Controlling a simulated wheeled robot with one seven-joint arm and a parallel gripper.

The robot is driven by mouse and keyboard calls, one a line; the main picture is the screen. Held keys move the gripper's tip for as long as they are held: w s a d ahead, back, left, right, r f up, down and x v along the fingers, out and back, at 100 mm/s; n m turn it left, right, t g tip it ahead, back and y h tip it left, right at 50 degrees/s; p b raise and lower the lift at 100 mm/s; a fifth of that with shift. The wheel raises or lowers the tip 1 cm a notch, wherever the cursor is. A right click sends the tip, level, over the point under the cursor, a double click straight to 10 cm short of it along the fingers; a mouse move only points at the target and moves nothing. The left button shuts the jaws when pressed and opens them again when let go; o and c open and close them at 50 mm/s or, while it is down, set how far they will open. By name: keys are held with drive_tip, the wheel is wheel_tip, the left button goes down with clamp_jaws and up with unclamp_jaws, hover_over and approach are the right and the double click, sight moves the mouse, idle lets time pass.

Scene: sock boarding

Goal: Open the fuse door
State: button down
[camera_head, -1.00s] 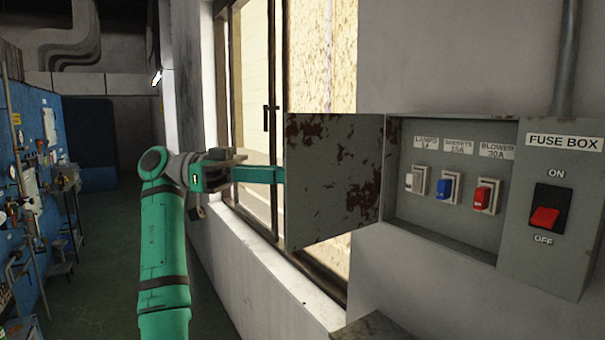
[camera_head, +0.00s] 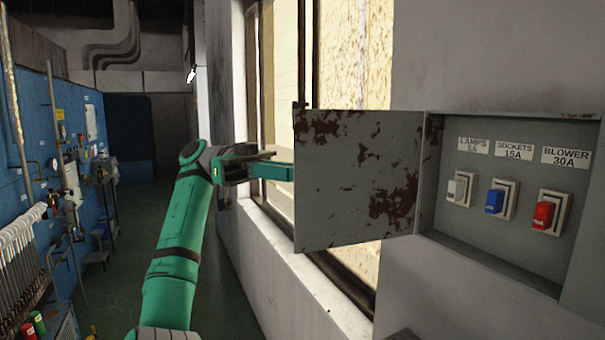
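The fuse door (camera_head: 350,180) is a grey metal panel with rust patches. It stands swung wide open to the left of the fuse box (camera_head: 470,245), hinged at the box's left edge. Inside the box are a white switch (camera_head: 456,188), a blue switch (camera_head: 496,201) and a red switch (camera_head: 545,213) under labels for lamps, sockets and blower. My gripper (camera_head: 285,172) is a green one at the door's left edge. Its tips are hidden behind the door, so I cannot see whether they touch it or how far apart they are.
A window (camera_head: 320,60) with a pale sill (camera_head: 300,275) runs along the wall behind the door. A blue tool wall (camera_head: 90,150) with hanging tools stands at the left. The green floor (camera_head: 225,300) between them is open.

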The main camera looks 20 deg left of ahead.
drive_tip(key=shift+w+d+f, duration=0.2)
drive_tip(key=c, duration=1.9)
unclamp_jaws()
drive_tip(key=shift+a, duration=0.1)
drive_tip(key=shift+r, duration=0.1)
